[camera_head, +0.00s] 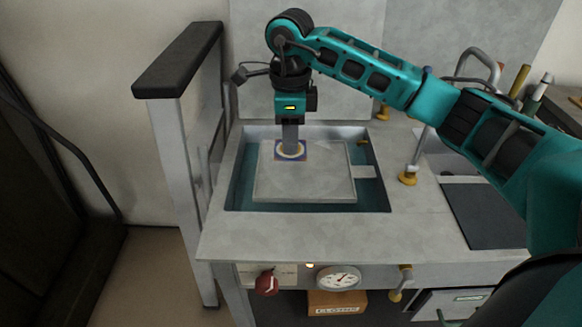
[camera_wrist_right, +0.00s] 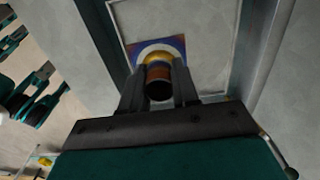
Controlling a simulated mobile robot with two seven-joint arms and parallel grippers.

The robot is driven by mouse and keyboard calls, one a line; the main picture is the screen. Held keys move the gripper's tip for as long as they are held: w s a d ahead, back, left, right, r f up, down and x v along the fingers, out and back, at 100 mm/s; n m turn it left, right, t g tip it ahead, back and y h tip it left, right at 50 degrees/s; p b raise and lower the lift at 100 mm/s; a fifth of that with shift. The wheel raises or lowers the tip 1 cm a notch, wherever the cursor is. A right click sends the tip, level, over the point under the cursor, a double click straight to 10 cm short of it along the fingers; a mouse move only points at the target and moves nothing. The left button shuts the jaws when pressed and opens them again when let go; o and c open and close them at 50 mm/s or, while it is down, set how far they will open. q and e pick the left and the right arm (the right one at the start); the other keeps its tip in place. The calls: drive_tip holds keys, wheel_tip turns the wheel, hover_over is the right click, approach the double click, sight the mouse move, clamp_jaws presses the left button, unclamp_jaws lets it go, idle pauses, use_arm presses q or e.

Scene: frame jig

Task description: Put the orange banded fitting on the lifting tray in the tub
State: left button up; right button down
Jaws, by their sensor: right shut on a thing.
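My right gripper (camera_head: 290,150) points straight down over the back left part of the pale lifting tray (camera_head: 305,185). The tray lies inside the teal-lined tub (camera_head: 375,190). In the right wrist view my right gripper (camera_wrist_right: 157,78) is shut on the orange banded fitting (camera_wrist_right: 159,76), which shows an orange-brown band and a dark round end. The fitting is over a square marker (camera_wrist_right: 180,45) with a pale ring on blue. I cannot tell whether the fitting touches the tray. In the head view the fingers largely hide it. My left gripper is not in view.
A grey bench (camera_head: 300,232) surrounds the tub. A post with a dark top (camera_head: 180,60) stands to its left. A yellow-based tap (camera_head: 408,178) and a dark mat (camera_head: 485,215) are to the right. A gauge (camera_head: 338,279) and a red knob (camera_head: 267,282) sit on the front.

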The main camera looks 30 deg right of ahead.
sight(291, 179)
wheel_tip(291, 179, down, 3)
drive_tip(key=shift+f, duration=0.5)
wheel_tip(291, 179, down, 4)
drive_tip(key=shift+w+r+b, duration=0.1)
drive_tip(key=shift+b, duration=0.3)
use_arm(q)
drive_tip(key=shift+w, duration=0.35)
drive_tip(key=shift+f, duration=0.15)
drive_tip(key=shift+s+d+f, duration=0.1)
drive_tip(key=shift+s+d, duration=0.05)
use_arm(e)
drive_tip(key=c, duration=0.8)
unclamp_jaws()
drive_tip(key=shift+c, duration=0.2)
